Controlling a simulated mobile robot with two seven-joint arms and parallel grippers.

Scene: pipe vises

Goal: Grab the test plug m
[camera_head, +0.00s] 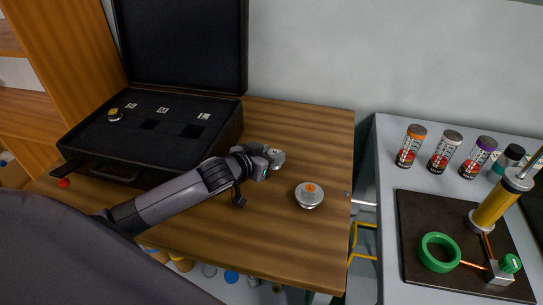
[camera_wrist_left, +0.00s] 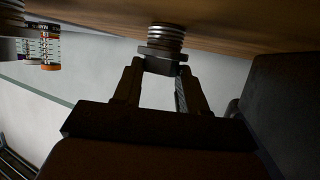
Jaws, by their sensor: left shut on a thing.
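My left gripper (camera_head: 266,163) reaches over the wooden table from the left and is shut on a small grey metal plug (camera_head: 277,157). In the left wrist view, my gripper's fingers (camera_wrist_left: 160,75) close on the plug's wider flat part, and its ringed body (camera_wrist_left: 167,35) points toward the tabletop. I cannot tell whether it touches the table. I cannot read a size mark on it. Another plug (camera_head: 115,114) sits in the case's left slot. My right gripper is not in view.
The open black case (camera_head: 100,154) stands at the table's left, with small labels and two empty slots. The table (camera_head: 320,125) is clear behind the larger plug.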

